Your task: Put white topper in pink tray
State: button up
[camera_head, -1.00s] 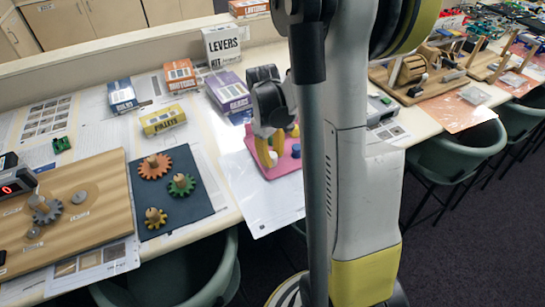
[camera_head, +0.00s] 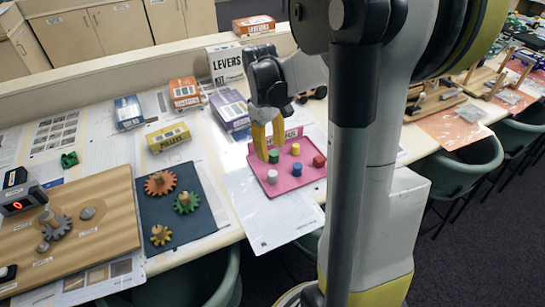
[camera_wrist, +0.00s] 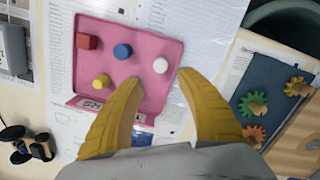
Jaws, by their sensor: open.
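The white topper (camera_head: 272,176) is a small round peg standing on the pink tray (camera_head: 308,182), near its front left edge. In the wrist view the topper (camera_wrist: 160,65) is near the tray's right side, apart from both fingers. My gripper (camera_head: 267,148) has yellow fingers and is above the left part of the tray. In the wrist view my gripper (camera_wrist: 160,77) is open, with nothing between the fingertips.
Boxes stand behind the tray, including a purple box (camera_head: 230,110) and the white levers box (camera_head: 226,65). A dark mat (camera_head: 187,222) with gears lies to the left, beside a wooden board (camera_head: 110,225). Paper (camera_head: 255,215) lies in front of the tray.

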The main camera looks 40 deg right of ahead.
jog(key=s+a+r+t, duration=0.2)
jog(key=a+r, duration=0.1)
jog(key=a, duration=0.3)
jog(key=s+a+r+m+t, duration=0.1)
jog(key=s+a+r+t, duration=0.1)
jog(key=a, duration=0.5)
jog(key=s+a+r+m+t, duration=0.1)
jog(key=s+a+r+t, duration=0.2)
jog(key=a, duration=0.4)
jog(key=shift+s+r+t, duration=0.3)
jog(key=shift+s+t, duration=0.4)
